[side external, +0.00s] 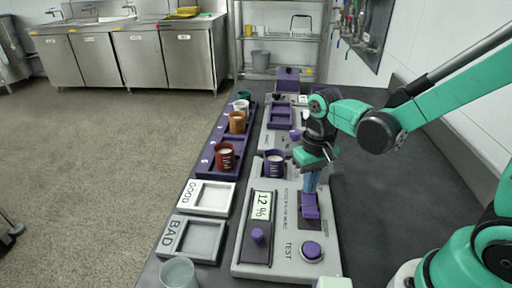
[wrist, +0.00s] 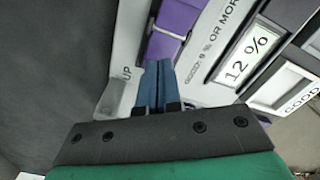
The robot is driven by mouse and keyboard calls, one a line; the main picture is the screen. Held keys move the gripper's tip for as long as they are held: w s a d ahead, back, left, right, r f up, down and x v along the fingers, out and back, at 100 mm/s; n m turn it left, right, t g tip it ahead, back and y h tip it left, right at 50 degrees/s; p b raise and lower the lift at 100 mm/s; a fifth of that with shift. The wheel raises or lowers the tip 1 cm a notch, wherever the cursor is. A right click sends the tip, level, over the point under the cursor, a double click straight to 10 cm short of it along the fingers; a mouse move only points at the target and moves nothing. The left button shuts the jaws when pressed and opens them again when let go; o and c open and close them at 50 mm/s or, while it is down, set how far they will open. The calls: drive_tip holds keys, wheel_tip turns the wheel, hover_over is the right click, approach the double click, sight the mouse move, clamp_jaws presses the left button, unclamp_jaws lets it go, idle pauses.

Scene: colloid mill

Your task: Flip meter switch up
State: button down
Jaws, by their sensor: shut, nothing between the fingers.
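The grey meter panel (side external: 283,262) lies on the dark bench and carries a display (side external: 262,206) reading "12 %". Its purple switch (side external: 309,206) is on the right side of the panel, above the TEST button (side external: 311,251). In the wrist view the switch (wrist: 172,32) shows at the top, close to an "UP" label. My gripper (side external: 311,186) points down at the switch's far end, its blue fingers together and empty. In the wrist view the fingertips (wrist: 157,70) overlap the switch's near edge; I cannot tell whether they touch it.
A purple cup (side external: 275,166) stands at the panel's far end. A purple rack (side external: 208,160) with several cups is to the left. GOOD (side external: 228,211) and BAD (side external: 179,252) trays lie left of the panel. A clear cup (side external: 177,272) stands in front. The bench right of the panel is bare.

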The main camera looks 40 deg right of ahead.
sight(308, 196)
drive_tip(key=shift+r, duration=3)
drive_tip(key=r+n+t, duration=0.1)
drive_tip(key=t, duration=0.1)
drive_tip(key=s+r+n+t, duration=0.1)
drive_tip(key=t, duration=0.1)
drive_tip(key=a+n+t, duration=0.1)
drive_tip(key=t, duration=0.2)
drive_tip(key=shift+s+r, duration=0.35)
drive_tip(key=shift+r, duration=0.05)
